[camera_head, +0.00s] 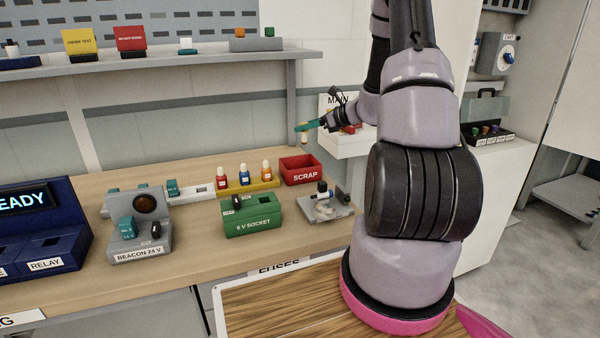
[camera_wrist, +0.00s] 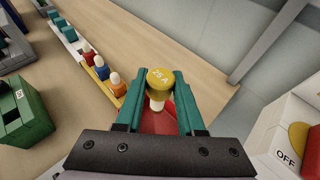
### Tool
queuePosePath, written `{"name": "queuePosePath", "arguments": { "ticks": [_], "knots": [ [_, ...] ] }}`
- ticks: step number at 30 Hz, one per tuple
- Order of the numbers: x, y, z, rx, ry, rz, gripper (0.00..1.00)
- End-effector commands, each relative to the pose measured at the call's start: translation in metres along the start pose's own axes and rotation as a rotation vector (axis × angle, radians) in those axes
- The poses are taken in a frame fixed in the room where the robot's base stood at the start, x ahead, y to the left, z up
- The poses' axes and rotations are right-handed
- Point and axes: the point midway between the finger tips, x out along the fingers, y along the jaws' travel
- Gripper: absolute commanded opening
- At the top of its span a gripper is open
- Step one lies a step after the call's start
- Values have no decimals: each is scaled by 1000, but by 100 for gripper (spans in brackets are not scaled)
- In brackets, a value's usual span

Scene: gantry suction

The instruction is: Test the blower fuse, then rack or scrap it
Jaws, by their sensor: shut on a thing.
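My gripper (camera_head: 306,127) is raised above the back right of the bench, near the red SCRAP bin (camera_head: 301,171). Its teal fingers (camera_wrist: 158,92) are shut on a fuse with a yellow top marked 25 A (camera_wrist: 160,77) and a pale body. The fuse also hangs below the fingers in the head view (camera_head: 304,139). In the wrist view red shows behind the fuse, partly hidden by it. A navy tester (camera_head: 35,230) at left has a lit display ending in "READY". A yellow rack (camera_head: 250,187) beside the bin holds red, blue and orange-topped fuses.
A green 6 V SOCKET block (camera_head: 252,222), a grey BEACON 24 V unit (camera_head: 140,256) and a grey fixture (camera_head: 325,208) stand on the bench. A shelf (camera_head: 150,70) runs above. A white MAIN box (camera_head: 345,142) stands close by my gripper.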

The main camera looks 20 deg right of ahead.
Motion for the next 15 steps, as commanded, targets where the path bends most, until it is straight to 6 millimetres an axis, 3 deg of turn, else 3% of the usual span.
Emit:
{"name": "queuePosePath", "arguments": {
  "ticks": [9,15],
  "knots": [
    [14,0,-35,4,0,0,0],
    [20,0,-47,1,0,-1,0]
  ]
}}
